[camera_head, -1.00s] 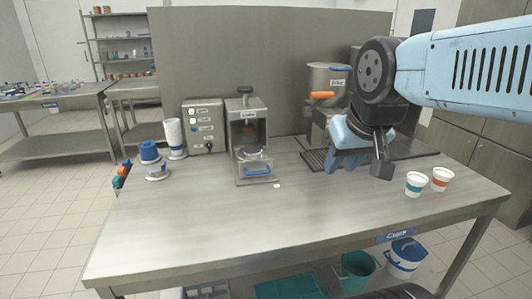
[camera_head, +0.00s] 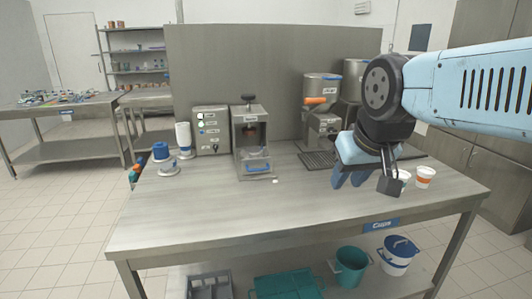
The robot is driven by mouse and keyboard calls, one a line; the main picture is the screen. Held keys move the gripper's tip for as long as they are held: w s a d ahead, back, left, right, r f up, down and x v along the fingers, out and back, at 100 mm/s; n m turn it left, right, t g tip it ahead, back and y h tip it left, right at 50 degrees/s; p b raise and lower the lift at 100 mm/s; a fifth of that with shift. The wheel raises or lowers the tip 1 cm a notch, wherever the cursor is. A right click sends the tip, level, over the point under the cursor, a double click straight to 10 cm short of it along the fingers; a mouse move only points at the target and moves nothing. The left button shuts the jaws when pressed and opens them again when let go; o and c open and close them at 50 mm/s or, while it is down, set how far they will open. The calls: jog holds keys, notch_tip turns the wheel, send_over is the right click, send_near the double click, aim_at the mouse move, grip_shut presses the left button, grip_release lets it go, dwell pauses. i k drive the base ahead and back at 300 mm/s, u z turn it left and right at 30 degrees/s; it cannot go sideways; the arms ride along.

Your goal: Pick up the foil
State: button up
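No foil can be made out for sure. A small white piece (camera_head: 275,181) lies on the steel table in front of the sealing machine (camera_head: 253,142); it is too small to identify. At the table's left end stand a blue-topped dispenser (camera_head: 161,153) and a white stack in a holder (camera_head: 184,140); I cannot tell whether either holds foil. My gripper (camera_head: 347,182), with light-blue fingers, points down above the right part of the table, well to the right of these things. It appears to hold nothing, and its opening is unclear.
Two white cups stand at the right; my gripper's dark block partly hides the left cup (camera_head: 403,177), and the right cup (camera_head: 425,177) has an orange band. A control box (camera_head: 211,130) and a filling machine (camera_head: 322,105) line the back. The table's front middle (camera_head: 240,215) is clear.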

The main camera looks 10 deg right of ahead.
aim_at(253, 150)
jog(key=u, duration=0.2)
jog(key=i, duration=0.9)
jog(key=z, duration=0.1)
